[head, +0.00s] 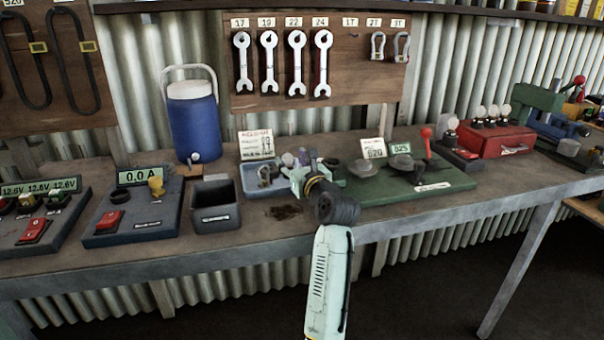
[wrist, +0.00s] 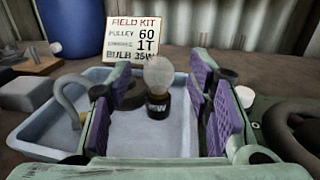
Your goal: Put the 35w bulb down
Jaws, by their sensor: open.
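The 35w bulb (wrist: 158,76) stands upright in the pale blue tray (wrist: 32,142), its clear globe above a dark base with a partly readable label. My gripper (wrist: 160,95) is open, with a purple-padded finger on either side of the bulb and a visible gap to each. In the head view my gripper (head: 299,172) is at the right end of the tray (head: 250,192), and I cannot make out the bulb clearly there. A grey shackle (wrist: 68,100) is in the tray at left. A dark round thing behind the left finger is partly hidden.
A field kit card (wrist: 132,40) behind the tray reads pulley 60, 1T, bulb 35W. A dark open bin (head: 214,218) stands left of the tray. A green board (head: 400,190) with pulleys lies at right. A red case (head: 500,140) with bulbs stands further right.

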